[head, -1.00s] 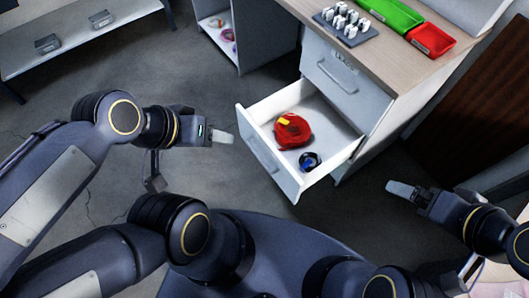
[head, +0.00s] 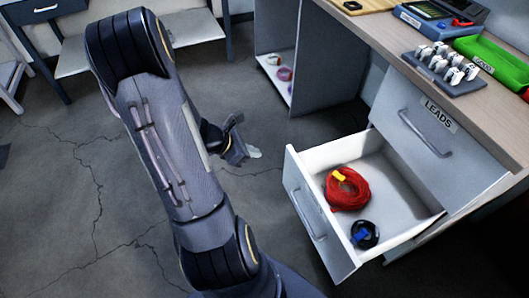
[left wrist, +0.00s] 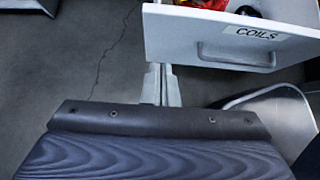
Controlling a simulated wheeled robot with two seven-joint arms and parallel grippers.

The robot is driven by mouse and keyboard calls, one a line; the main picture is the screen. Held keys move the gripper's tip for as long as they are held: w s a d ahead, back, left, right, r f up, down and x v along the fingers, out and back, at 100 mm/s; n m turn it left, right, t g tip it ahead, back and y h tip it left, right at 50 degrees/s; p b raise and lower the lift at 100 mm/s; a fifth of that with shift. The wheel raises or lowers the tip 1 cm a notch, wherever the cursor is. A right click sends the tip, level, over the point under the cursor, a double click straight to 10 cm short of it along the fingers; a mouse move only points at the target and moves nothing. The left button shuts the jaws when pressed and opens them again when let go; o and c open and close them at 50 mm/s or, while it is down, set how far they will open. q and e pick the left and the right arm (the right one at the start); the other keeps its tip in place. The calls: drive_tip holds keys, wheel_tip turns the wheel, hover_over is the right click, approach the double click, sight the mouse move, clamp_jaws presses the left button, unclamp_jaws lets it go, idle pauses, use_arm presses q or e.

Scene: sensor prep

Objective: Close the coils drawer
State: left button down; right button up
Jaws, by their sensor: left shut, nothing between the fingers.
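The coils drawer (head: 330,247) is pulled open below the closed LEADS drawer (head: 425,118). Its front panel with a bar handle faces left, and a red coil (head: 347,196) and a small black and blue coil (head: 364,235) lie inside. In the left wrist view its front (left wrist: 180,35) bears the COILS label (left wrist: 255,32). My left gripper (head: 251,153) is shut and empty, left of the drawer front and apart from it in the head view. In the wrist view the fingertips (left wrist: 160,72) point toward the panel's lower left part. My right gripper is out of view.
The worktop (head: 385,30) above holds a rack of small white-topped items (head: 446,68), a green bin (head: 490,58) and a blue device (head: 440,14). An open shelf unit (head: 275,75) stands behind. The cracked floor left of the drawer is clear.

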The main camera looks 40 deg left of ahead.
sight(290, 156)
use_arm(q)
drive_tip(key=b+x, duration=0.1)
drive_tip(key=x, duration=0.2)
drive_tip(key=w+r+b+x, duration=0.1)
drive_tip(key=x, duration=0.3)
drive_tip(key=b+x, duration=0.1)
drive_tip(key=x, duration=0.2)
drive_tip(key=shift+w+d+r, duration=0.15)
drive_tip(key=shift+w+d, duration=0.3)
drive_tip(key=shift+w, duration=0.1)
drive_tip(key=shift+w+d, duration=0.1)
drive_tip(key=shift+w, duration=0.05)
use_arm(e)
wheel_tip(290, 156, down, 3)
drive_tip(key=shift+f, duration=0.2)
